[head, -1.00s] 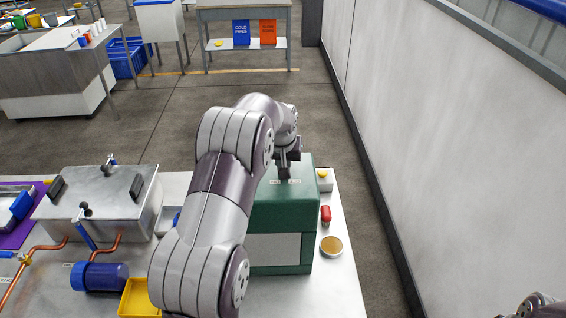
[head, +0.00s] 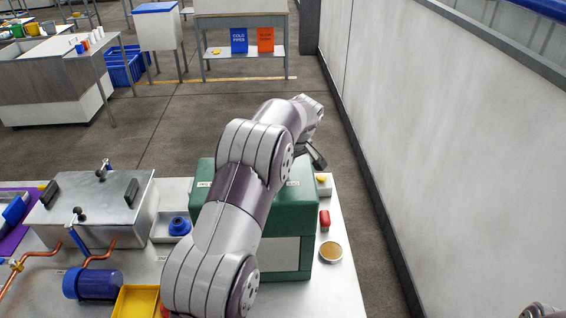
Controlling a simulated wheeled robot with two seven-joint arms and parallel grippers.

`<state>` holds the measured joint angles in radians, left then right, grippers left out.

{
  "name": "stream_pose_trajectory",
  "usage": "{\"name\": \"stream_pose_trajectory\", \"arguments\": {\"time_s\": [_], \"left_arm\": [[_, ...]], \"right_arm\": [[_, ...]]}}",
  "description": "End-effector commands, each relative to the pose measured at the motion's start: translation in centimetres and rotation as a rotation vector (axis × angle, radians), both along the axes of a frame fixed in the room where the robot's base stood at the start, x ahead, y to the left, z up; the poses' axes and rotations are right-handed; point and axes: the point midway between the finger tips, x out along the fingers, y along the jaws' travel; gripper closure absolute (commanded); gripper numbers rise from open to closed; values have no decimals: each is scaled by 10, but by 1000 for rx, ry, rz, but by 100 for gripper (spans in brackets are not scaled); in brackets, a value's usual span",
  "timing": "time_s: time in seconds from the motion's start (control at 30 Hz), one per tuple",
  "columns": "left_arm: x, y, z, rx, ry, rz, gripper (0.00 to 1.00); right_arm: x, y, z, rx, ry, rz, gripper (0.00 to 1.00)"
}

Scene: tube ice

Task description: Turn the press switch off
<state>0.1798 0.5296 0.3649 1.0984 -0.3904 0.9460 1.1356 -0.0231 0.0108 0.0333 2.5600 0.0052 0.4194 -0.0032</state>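A green box-shaped machine (head: 287,213), which may be the press, stands at the right part of the metal table. Just past its right side is a small pale box with a yellow top (head: 322,182), and nearer is a small red piece (head: 325,219). I cannot tell which of these is the press switch, or its state. My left arm reaches across the green machine. My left gripper (head: 317,157) is a dark shape just above and behind the yellow-topped box, too small to tell if open or touching. Only a bit of my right arm shows at the bottom right corner.
A round tan-topped dish (head: 331,251) sits near the table's right edge. A metal tank (head: 95,207), a blue cylinder (head: 95,284) and a yellow tray (head: 138,301) stand at left. A white wall (head: 455,160) runs along the right, past a strip of floor.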

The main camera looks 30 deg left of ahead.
Motion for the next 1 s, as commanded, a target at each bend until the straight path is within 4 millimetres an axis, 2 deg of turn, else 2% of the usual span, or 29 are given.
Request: {"name": "stream_pose_trajectory", "arguments": {"time_s": [0.57,0.6,0.67,0.9,1.0], "left_arm": [[1,1,1,0,-4,39,100],[1,1,1,0,-4,39,82],[1,1,1,1,-3,38,62],[0,1,1,0,-2,37,62],[0,-1,7,0,-1,36,62]], "right_arm": [[0,0,2,0,0,0,57],[0,0,2,0,0,0,57],[0,0,2,0,0,0,57],[0,0,2,0,0,0,57],[0,0,7,0,0,0,57]]}}
